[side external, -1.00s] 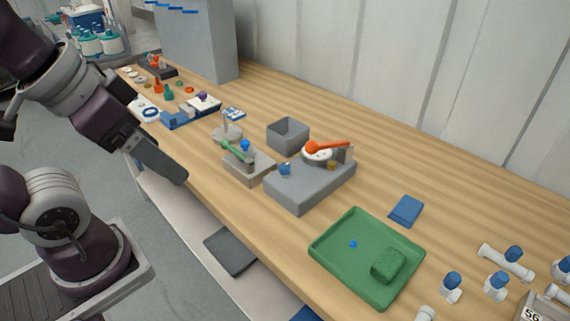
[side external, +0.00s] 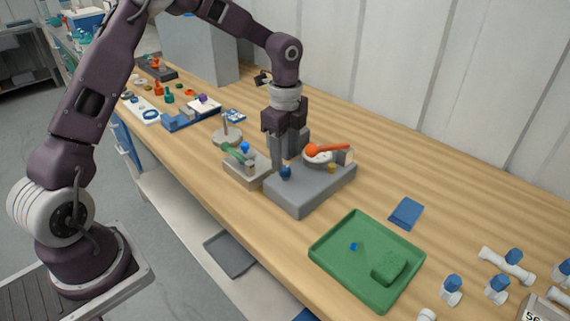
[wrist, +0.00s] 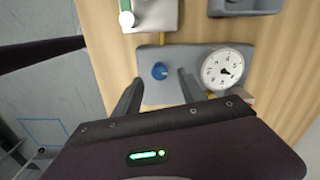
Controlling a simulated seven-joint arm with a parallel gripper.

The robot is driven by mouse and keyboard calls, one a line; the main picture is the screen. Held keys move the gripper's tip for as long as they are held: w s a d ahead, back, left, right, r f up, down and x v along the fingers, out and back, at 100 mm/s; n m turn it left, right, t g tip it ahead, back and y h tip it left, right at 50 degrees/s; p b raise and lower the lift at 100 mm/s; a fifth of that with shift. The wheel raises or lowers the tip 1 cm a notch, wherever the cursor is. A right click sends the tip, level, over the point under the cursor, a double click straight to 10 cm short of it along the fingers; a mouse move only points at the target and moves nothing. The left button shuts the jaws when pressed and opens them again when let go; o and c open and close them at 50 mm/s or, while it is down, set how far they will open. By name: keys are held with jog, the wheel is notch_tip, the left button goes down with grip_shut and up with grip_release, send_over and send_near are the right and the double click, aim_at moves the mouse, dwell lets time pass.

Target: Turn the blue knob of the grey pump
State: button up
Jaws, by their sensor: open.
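The grey pump (side external: 310,190) is a low block on the wooden bench in the side view, and it also shows in the wrist view (wrist: 157,95). Its blue knob (side external: 286,173) stands on the left part of the top. In the wrist view the blue knob (wrist: 160,70) appears between and slightly beyond the two fingertips. My gripper (wrist: 160,78) is open, pointing down over the knob with nothing held. In the side view my gripper (side external: 287,160) partly covers the area behind the knob. Whether the fingers touch the knob cannot be told.
The pump carries a white dial gauge (wrist: 222,69) and an orange-red lever (side external: 327,149), right of my fingers. A fixture with a green handle (side external: 237,154) stands close on the left. A green tray (side external: 345,265) lies in front.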

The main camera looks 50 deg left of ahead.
aim_at(285, 168)
notch_tip(285, 168, down, 4)
jog(key=shift+r, duration=0.2)
jog(key=shift+c, duration=0.4)
grip_shut()
